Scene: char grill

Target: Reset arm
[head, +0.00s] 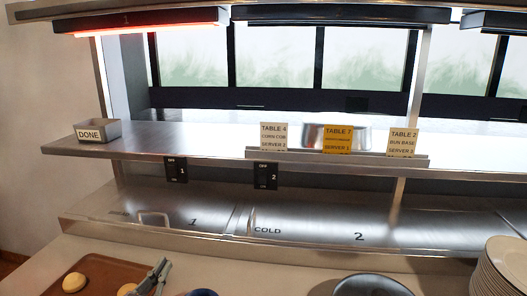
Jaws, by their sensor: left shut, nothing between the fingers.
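My left gripper (160,269) shows at the bottom left in the head view. It is shut and empty, its fingers pointing up and slightly right. It is at the right side of a brown tray (101,269), in front of the counter. I cannot tell whether it touches the tray. My right gripper is not in view.
Round buns (74,282) lie on the tray. A dark bowl (372,285) and stacked plates (503,262) stand at the bottom right. A steel shelf (215,142) holds a DONE bin (97,130) and ticket cards (337,139). Lids marked 1 and 2 lie below.

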